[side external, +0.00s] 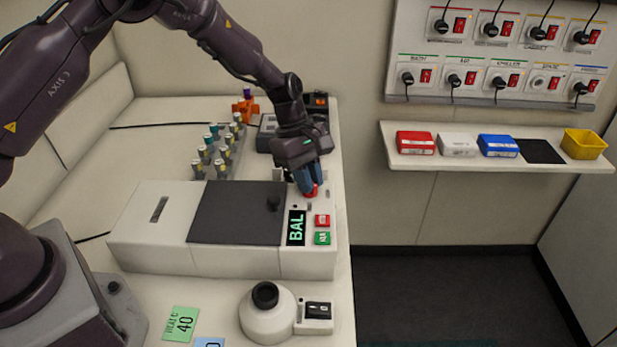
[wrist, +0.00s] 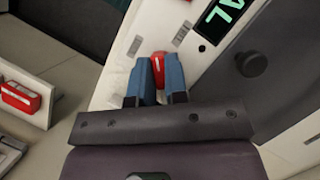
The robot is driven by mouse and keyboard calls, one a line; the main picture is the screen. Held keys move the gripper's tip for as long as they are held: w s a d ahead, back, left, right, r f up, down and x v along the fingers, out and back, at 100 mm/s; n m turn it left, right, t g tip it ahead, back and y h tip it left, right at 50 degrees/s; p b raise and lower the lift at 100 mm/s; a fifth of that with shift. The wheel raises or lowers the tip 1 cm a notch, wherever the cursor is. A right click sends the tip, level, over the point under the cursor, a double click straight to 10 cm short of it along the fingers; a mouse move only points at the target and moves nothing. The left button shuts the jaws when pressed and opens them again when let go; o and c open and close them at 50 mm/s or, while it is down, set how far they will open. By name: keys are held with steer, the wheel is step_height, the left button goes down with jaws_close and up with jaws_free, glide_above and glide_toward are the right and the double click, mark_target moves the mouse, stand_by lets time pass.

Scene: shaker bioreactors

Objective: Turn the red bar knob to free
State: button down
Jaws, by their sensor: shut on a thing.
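The red bar knob (side external: 311,192) sits on the right end of the white shaker unit (side external: 150,232), behind its display, which reads BAL (side external: 296,228). My gripper (side external: 308,184) points down at the knob with its blue fingers shut on it. In the wrist view the knob (wrist: 158,62) shows red between the two blue fingertips of my gripper (wrist: 158,75). The fingers hide much of the knob. Small labels lie on either side of it, too small to read.
A red button (side external: 322,220) and a green button (side external: 322,239) lie beside the display. A dark lid (side external: 235,213) with a black knob (side external: 274,203) covers the unit's middle. Capped vials (side external: 218,150) stand behind. A white flask-shaped device (side external: 268,318) stands in front. Small boxes (side external: 415,143) sit on a wall shelf.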

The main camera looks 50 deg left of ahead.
steer(key=m+g, duration=0.1)
steer(key=m, duration=0.3)
steer(key=shift+m+g, duration=0.3)
steer(key=shift+g, duration=0.1)
steer(key=shift+w+m+g+y, duration=0.1)
steer(key=shift+m+g+y, duration=0.5)
steer(key=shift+m, duration=1.4)
steer(key=c, duration=1.1)
jaws_free()
steer(key=shift+c, duration=0.2)
steer(key=v, duration=1.3)
steer(key=shift+d, duration=0.2)
